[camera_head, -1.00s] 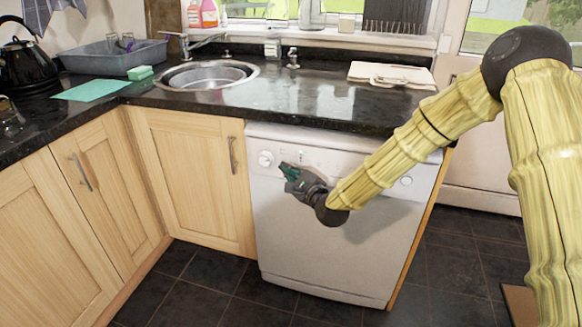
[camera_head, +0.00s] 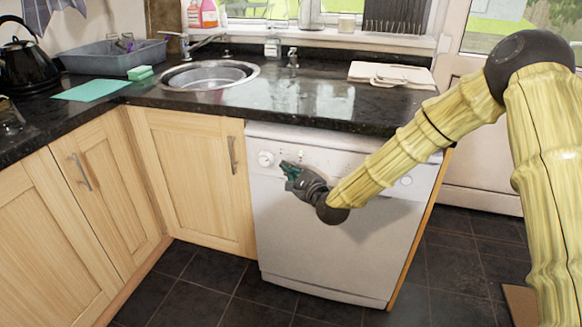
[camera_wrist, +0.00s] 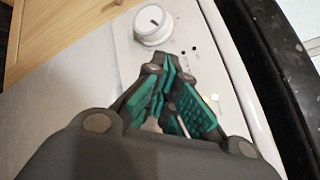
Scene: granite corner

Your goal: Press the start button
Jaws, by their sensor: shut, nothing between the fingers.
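The white dishwasher (camera_head: 330,258) stands under the counter, with a control strip along its top. A round white dial (camera_head: 265,158) is at the strip's left end; the dial also shows in the wrist view (camera_wrist: 153,25). Small dark dots (camera_wrist: 194,47) lie right of the dial on the panel. My gripper (camera_head: 286,168), with green finger pads, is shut and empty in front of the panel, just right of and below the dial. In the wrist view its fingertips (camera_wrist: 165,62) cover part of the panel. I cannot make out which mark is the start button, nor whether the tips touch the panel.
The black granite counter (camera_head: 300,100) overhangs the dishwasher's top. Wooden cupboards (camera_head: 190,180) adjoin on the left. The sink (camera_head: 207,76), a grey basin (camera_head: 110,60), a kettle (camera_head: 27,65) and white boards (camera_head: 390,75) are on the counter. The dark floor in front is clear.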

